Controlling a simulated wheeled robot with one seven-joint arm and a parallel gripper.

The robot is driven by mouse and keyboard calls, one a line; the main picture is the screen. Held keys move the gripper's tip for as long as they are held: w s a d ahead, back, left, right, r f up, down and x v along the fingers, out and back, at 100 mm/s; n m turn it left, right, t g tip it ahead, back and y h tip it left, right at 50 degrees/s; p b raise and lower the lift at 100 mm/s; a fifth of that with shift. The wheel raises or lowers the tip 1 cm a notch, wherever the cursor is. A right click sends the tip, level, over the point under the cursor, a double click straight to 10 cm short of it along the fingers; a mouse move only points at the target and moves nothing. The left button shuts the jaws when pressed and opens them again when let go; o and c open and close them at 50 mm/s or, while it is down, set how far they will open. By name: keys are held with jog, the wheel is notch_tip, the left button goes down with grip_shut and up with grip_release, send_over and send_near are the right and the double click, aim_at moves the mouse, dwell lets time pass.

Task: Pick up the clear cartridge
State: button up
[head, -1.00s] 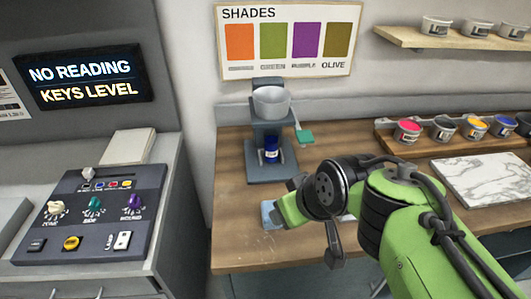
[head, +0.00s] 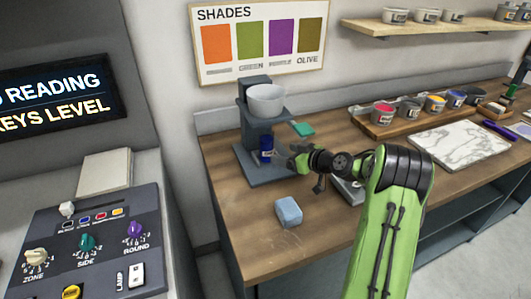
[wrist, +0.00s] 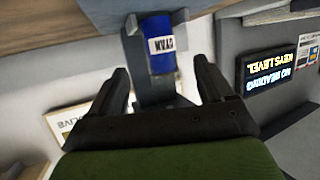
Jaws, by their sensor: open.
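A small dark-blue cartridge (head: 266,146) with a white label stands upright in the grey dispenser stand (head: 250,112), below its pale bowl (head: 266,100). It also shows in the wrist view (wrist: 159,62), upside down; its label lettering is hard to read for certain. I see no see-through cartridge. My gripper (head: 284,155) is just right of the blue cartridge, low before the stand. In the wrist view my gripper (wrist: 160,78) is open and empty, one finger to each side of the cartridge, which appears beyond the fingertips. No contact shows.
A light-blue block (head: 288,212) lies on the wooden counter (head: 255,250) at the front. A teal-green piece (head: 303,129) is right of the stand. A tray (head: 385,128) of paint pots and a marble slab (head: 445,147) lie further right. A control panel (head: 100,245) is at left.

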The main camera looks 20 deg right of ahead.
aim_at(271, 150)
jog(key=x, duration=0.8)
jog(key=shift+w+a+f, duration=0.1)
jog(key=shift+w+f, duration=0.05)
jog(key=shift+w, duration=0.2)
jog(key=shift+s, duration=0.1)
jog(key=shift+c, duration=0.2)
jog(key=c, duration=1.1)
